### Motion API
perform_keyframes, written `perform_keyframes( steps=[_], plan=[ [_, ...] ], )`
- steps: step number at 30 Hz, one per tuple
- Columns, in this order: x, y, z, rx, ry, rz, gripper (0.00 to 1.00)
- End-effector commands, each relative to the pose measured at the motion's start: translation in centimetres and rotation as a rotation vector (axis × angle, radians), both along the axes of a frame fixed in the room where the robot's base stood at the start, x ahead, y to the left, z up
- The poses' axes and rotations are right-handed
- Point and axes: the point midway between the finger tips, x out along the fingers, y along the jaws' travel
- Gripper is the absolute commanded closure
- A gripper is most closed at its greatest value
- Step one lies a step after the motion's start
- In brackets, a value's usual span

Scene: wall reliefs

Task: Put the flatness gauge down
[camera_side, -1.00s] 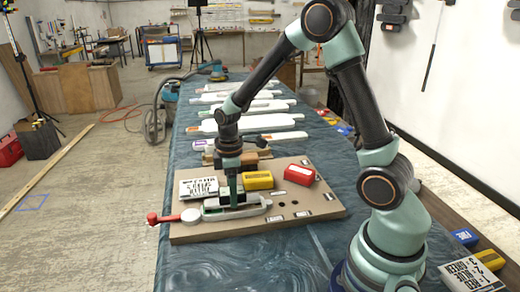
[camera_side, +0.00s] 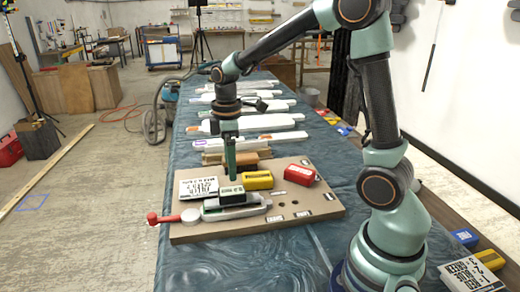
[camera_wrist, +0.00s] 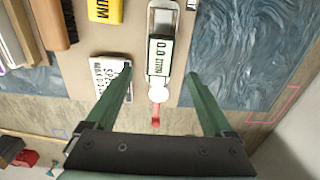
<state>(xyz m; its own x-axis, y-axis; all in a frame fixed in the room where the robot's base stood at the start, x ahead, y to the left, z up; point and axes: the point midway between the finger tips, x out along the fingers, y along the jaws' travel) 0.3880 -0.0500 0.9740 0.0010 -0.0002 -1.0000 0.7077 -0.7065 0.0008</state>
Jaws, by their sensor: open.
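The flatness gauge (camera_side: 231,195), a dark block with a pale display, sits in line with a long silver-grey body (camera_side: 252,208) on the brown board. A red-tipped end (camera_side: 165,217) points left. In the wrist view, the gauge's display (camera_wrist: 160,57) reads 0.0 mm, and the red tip (camera_wrist: 156,115) shows below it. My gripper (camera_side: 230,178) is just above the gauge, pointing down. In the wrist view, my gripper (camera_wrist: 159,75) has its green fingers wide apart on either side of the gauge, with visible gaps. Nothing is held.
The board (camera_side: 310,205) also carries a white printed card (camera_side: 197,187), a yellow block (camera_side: 258,180) and a red block (camera_side: 301,175). A brown block (camera_side: 238,146) stands behind. Several white reliefs (camera_side: 262,124) lie farther back. The blue table front (camera_side: 210,265) is clear.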

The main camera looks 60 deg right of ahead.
Motion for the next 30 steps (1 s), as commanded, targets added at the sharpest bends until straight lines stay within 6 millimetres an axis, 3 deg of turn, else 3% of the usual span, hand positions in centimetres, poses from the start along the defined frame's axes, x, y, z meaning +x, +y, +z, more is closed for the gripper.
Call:
perform_keyframes(
  steps=[3,11,21,30],
  plan=[
    [0.0,0.0,1.7,-0.001,-0.002,0.0,0.13],
    [-0.5,0.3,3.7,-0.003,-0.025,-0.034,0.13],
    [-5.6,3.0,8.0,0.037,-0.258,-0.395,0.13],
    [-9.5,4.7,8.8,0.155,-0.431,-0.694,0.13]
  ],
)
